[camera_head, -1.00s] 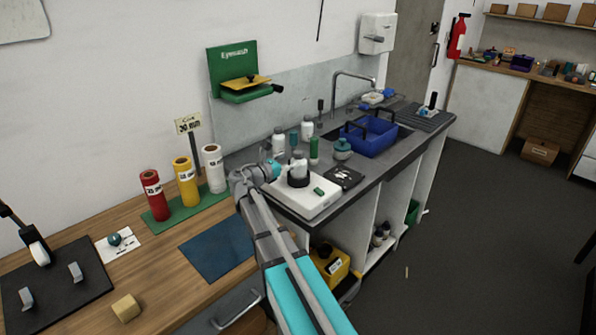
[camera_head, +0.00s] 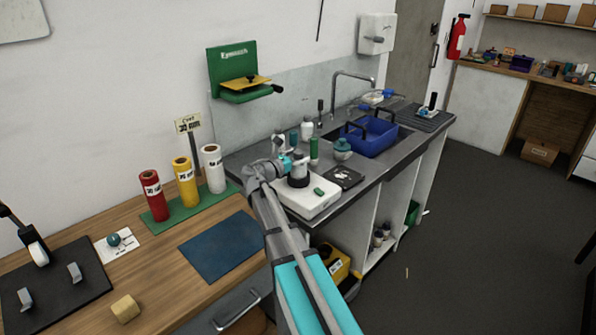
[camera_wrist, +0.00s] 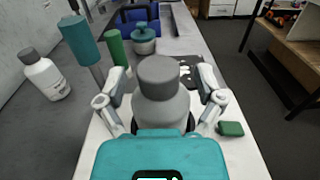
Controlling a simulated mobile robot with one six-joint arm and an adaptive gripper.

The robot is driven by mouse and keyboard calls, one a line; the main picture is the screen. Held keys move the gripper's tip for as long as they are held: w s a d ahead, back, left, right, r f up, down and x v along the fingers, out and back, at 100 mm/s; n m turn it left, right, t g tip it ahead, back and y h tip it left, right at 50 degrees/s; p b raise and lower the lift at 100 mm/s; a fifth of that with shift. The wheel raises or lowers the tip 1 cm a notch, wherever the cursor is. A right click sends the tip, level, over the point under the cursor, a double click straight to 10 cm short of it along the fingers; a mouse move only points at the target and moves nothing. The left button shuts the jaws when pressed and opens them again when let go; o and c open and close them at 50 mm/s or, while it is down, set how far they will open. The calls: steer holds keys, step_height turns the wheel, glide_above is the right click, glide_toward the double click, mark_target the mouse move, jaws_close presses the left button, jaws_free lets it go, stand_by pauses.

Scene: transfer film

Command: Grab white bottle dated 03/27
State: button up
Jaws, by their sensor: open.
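A white bottle with a grey cap (camera_head: 300,164) stands upright in a black ring on a white tray (camera_head: 318,206). In the wrist view this bottle (camera_wrist: 160,105) is between the two spread fingers of my gripper (camera_wrist: 163,84), which show no clear contact with it. In the head view my gripper (camera_head: 288,163) is at the bottle's left side. Another white bottle with a grey cap and a label (camera_wrist: 47,80) stands at the left in the wrist view. No date is readable on any bottle.
Green cylinders (camera_head: 314,151) and a teal-capped jar (camera_head: 342,150) stand behind the tray. A small green block (camera_wrist: 231,128) lies on the tray's right. Red, yellow and white rolls stand at left.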

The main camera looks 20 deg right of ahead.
jaws_close()
steer(key=shift+r, duration=0.15)
stand_by(0.4)
step_height(320, 180, up, 3)
steer(key=p, duration=0.3)
steer(key=s+a+r+p, duration=0.3)
steer(key=s+r+p, duration=0.6)
steer(key=s, duration=0.4)
steer(key=shift+s+r+p, duration=0.35)
steer(key=shift+p, duration=0.2)
